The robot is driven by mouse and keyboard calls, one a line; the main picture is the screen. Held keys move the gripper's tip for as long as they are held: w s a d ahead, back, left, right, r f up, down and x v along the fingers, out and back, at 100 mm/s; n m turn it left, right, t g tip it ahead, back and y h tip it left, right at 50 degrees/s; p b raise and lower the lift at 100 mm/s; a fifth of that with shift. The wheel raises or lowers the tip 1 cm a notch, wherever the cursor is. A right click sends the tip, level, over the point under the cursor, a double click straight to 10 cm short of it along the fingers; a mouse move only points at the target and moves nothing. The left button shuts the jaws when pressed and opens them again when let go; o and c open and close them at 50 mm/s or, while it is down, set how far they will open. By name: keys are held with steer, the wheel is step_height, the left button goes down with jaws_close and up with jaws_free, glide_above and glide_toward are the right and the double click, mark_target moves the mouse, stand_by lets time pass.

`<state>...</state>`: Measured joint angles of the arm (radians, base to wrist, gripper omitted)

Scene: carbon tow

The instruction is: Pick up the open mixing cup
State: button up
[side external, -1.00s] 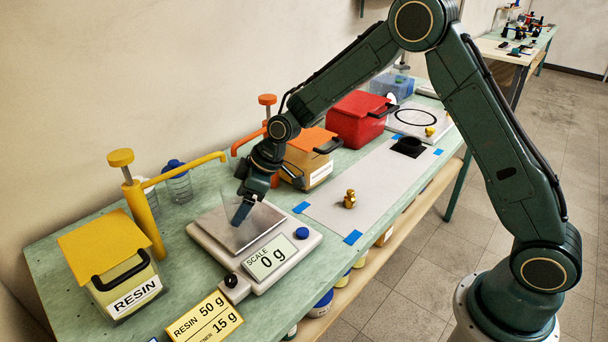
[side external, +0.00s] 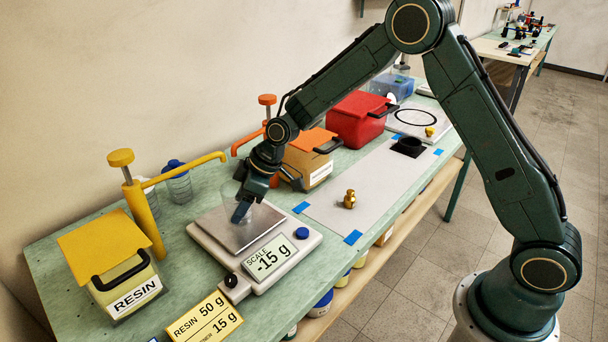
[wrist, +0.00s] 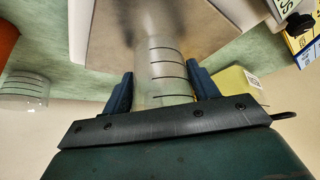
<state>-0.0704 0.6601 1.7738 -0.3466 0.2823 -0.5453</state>
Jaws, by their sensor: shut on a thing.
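The open mixing cup (wrist: 160,70) is a clear cylinder with dark graduation lines, held between the two blue fingers in the wrist view. In the side view the cup (side external: 262,214) is faint and partly hidden by my gripper (side external: 242,212). My gripper also shows in the wrist view (wrist: 160,90), shut on the cup's sides. The cup is over the scale plate (side external: 222,232), and the scale display (side external: 268,261) reads -15 g. I cannot see clearly how far the cup is above the plate.
A yellow resin tub (side external: 110,270) with a pump stands left of the scale. An orange tub (side external: 308,160) and a red box (side external: 358,118) stand behind. A small brass weight (side external: 349,199) sits on the grey mat (side external: 375,185). Clear cups (side external: 180,188) stand near the wall.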

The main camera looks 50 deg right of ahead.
steer(key=shift+r, duration=0.1)
steer(key=shift+r, duration=0.15)
steer(key=shift+d+r, duration=0.1)
steer(key=s+d, duration=2.2)
steer(key=shift+s+d, duration=0.2)
steer(key=shift+s, duration=0.1)
steer(key=shift+d, duration=0.1)
